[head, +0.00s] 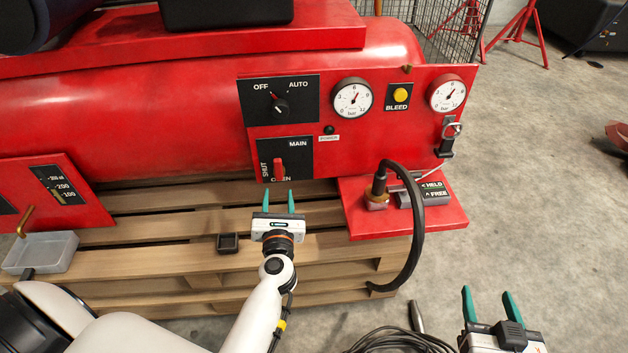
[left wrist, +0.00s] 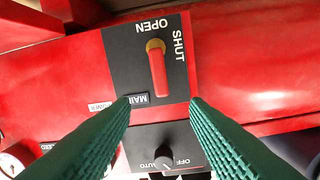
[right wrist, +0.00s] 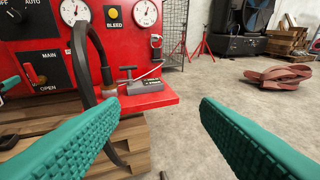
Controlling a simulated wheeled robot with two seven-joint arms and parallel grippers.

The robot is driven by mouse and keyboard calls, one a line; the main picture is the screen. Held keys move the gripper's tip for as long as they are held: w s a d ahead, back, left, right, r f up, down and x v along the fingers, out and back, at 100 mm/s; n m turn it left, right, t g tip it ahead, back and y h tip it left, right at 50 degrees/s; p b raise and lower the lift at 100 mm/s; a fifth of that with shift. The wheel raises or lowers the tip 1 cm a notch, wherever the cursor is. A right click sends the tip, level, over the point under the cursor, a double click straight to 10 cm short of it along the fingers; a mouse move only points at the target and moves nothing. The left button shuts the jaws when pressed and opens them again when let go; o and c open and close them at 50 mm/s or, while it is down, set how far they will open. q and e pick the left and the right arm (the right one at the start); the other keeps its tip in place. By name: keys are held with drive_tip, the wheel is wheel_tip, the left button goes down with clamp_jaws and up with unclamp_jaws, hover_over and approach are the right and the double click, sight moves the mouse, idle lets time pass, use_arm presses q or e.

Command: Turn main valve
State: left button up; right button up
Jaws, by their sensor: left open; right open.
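The main valve has a red lever (head: 279,168) on a black plate (head: 300,146) marked MAIN, SHUT and OPEN. In the left wrist view, turned nearly upside down, the lever (left wrist: 159,72) runs from a brass hub near OPEN towards the MAIN side. In the right wrist view the lever (right wrist: 36,77) is small at the left. My left gripper (head: 278,196) is open, just below the plate in the head view. Its fingers point at the panel, and the lever shows between them in the left wrist view, apart from both. My right gripper (head: 488,292) is open and empty, low at the right.
An OFF/AUTO knob (head: 280,106) sits above the valve plate. Gauges (head: 353,98) and a yellow BLEED button (head: 400,95) are to the right. A black hose (head: 419,220) arcs from the red shelf (head: 450,216). A wooden pallet (head: 180,222) lies below. Concrete floor is open at right.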

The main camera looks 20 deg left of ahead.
sight(278, 164)
use_arm(q)
drive_tip(key=w+a, duration=0.1)
drive_tip(key=w, duration=0.1)
drive_tip(key=w+a+n, duration=0.1)
drive_tip(key=w, duration=0.1)
drive_tip(key=w+a+r+n, duration=0.1)
drive_tip(key=w, duration=0.1)
drive_tip(key=shift+w+a+y+b, duration=0.2)
drive_tip(key=shift+a+y+b, duration=0.1)
drive_tip(key=shift+b, duration=0.05)
drive_tip(key=x, duration=0.3)
drive_tip(key=shift+w+a+f+b, duration=0.1)
drive_tip(key=shift+w+a+b, duration=0.1)
drive_tip(key=shift+w+b, duration=0.15)
drive_tip(key=shift+w+a, duration=0.3)
drive_tip(key=shift+w, duration=0.15)
use_arm(e)
wheel_tip(278, 164, up, 6)
drive_tip(key=t, duration=0.3)
drive_tip(key=shift+r+t+y, duration=0.2)
drive_tip(key=shift+t+y, duration=0.2)
drive_tip(key=shift+w+d, duration=0.1)
use_arm(q)
clamp_jaws()
